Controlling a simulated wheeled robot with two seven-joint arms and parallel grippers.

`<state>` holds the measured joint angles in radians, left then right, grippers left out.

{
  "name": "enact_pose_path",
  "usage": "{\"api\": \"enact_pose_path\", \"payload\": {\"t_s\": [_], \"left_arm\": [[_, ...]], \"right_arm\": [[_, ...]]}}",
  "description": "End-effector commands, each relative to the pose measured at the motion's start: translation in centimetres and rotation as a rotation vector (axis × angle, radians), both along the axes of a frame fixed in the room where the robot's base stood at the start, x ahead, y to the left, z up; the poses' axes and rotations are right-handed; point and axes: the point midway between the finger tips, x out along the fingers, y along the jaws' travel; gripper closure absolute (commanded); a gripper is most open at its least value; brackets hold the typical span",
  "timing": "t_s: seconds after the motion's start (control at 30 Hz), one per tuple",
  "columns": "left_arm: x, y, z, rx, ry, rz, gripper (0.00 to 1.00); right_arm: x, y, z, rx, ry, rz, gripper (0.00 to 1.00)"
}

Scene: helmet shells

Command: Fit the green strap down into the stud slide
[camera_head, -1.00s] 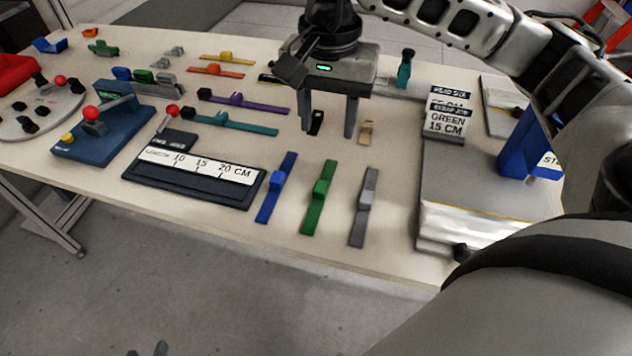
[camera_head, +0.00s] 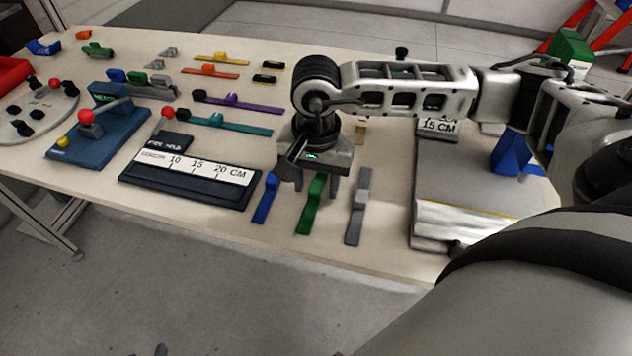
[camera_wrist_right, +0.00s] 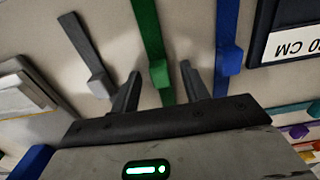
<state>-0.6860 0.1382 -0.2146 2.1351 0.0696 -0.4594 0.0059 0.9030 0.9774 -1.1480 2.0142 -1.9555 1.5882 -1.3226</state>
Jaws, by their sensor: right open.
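The green strap (camera_head: 309,218) lies on the table near its front edge, with a raised green block along it. My right gripper (camera_head: 313,192) is open above it, pointing down. In the right wrist view the green strap (camera_wrist_right: 147,30) runs between the two open fingers (camera_wrist_right: 160,85), its block close to them; I cannot tell whether they touch. The gripper covers the strap's far part in the head view. I cannot tell for sure which fixture is the stud slide. My left gripper is not in view.
A blue strap (camera_head: 264,203) lies left of the green one and a grey strap (camera_head: 357,212) right of it. A dark length gauge (camera_head: 190,190) is further left, beside a blue base (camera_head: 75,148) with a red knob. A grey panel (camera_head: 465,185) lies to the right.

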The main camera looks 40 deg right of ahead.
Motion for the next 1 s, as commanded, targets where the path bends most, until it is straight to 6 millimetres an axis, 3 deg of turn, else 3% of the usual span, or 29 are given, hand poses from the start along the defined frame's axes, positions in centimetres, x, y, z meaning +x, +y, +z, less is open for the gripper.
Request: {"api": "enact_pose_path", "payload": {"t_s": [0.2,0.37,0.77,1.0], "left_arm": [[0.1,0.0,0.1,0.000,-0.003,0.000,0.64],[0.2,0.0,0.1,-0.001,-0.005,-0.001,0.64],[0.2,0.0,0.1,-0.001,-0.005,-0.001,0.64],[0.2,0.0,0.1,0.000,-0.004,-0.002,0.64]], "right_arm": [[0.0,0.0,-0.1,0.001,-0.001,0.001,0.55],[0.0,0.0,-0.1,0.001,-0.001,0.000,0.99],[0.1,0.0,0.3,0.001,-0.003,0.000,1.00],[0.1,0.0,3.1,0.001,-0.006,0.000,1.00]]}}
